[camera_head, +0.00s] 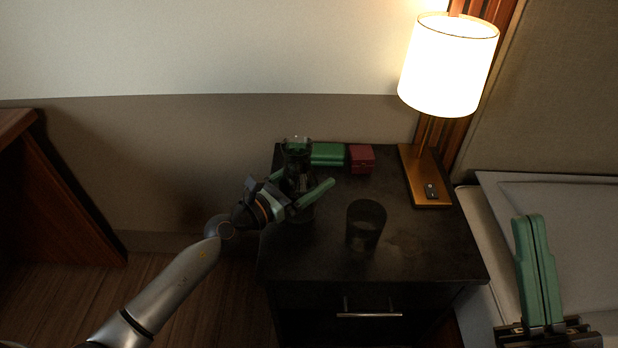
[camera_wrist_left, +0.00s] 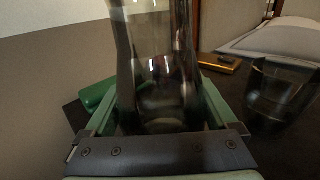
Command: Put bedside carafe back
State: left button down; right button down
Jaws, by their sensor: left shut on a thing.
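The carafe (camera_head: 298,160) is dark, clear glass and stands upright at the back left of the nightstand. My left gripper (camera_head: 301,190) is shut around its body, with a green finger on either side. In the left wrist view the carafe (camera_wrist_left: 157,65) fills the middle between the fingers. I cannot tell whether its base touches the nightstand top. A dark glass tumbler (camera_head: 366,226) stands on the nightstand to the right, and it also shows in the left wrist view (camera_wrist_left: 279,92). My right gripper (camera_head: 537,270) is at the lower right over the bed, its green fingers together and empty.
The dark nightstand (camera_head: 420,255) has free room at its front and right. A green box (camera_head: 328,154) and a red box (camera_head: 361,158) lie along its back edge. A lit lamp (camera_head: 428,180) stands at the back right, with a small dark object on its base. The bed is right.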

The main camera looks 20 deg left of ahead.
pick_arm(q)
jog(key=shift+f, duration=0.1)
grip_release()
